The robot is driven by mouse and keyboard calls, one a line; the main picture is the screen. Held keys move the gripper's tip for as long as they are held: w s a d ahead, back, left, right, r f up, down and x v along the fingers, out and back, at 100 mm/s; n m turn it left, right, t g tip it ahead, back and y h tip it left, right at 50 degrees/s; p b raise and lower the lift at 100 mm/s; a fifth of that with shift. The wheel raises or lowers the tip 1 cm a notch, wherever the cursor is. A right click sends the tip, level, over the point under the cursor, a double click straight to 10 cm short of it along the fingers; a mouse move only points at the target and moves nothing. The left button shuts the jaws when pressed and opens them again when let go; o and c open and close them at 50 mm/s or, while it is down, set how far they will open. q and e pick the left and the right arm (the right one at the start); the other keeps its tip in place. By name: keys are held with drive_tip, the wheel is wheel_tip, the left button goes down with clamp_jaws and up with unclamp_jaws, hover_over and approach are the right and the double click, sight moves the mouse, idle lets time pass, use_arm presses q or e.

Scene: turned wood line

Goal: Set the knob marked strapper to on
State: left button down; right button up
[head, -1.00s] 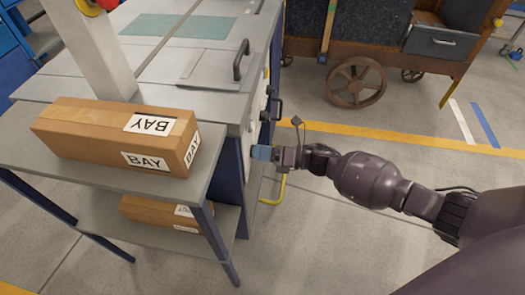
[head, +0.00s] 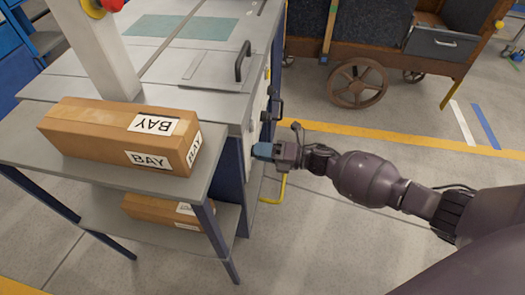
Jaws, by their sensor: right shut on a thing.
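My right gripper (head: 266,151) is at the right side face of the grey and blue machine (head: 200,100), its arm coming in from the right. Its blue fingertips point at the machine's panel, which I see nearly edge-on. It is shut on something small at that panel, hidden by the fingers. I cannot read any knob marking, nor tell which way a knob points. A black handle (head: 277,108) stands out from the panel just above the gripper. My left gripper is not in view.
A long cardboard box marked BAY (head: 110,135) lies on the grey side table (head: 50,160), with another box (head: 160,209) on the shelf below. A yellow bent bar (head: 282,190) sticks out under the gripper. A wooden cart (head: 385,50) stands behind.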

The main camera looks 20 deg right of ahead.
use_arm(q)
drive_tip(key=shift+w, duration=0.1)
use_arm(e)
drive_tip(key=o, duration=0.9)
use_arm(q)
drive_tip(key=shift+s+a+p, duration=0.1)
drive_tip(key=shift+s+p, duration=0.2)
drive_tip(key=shift+p, duration=0.2)
use_arm(e)
drive_tip(key=shift+v, duration=5.45)
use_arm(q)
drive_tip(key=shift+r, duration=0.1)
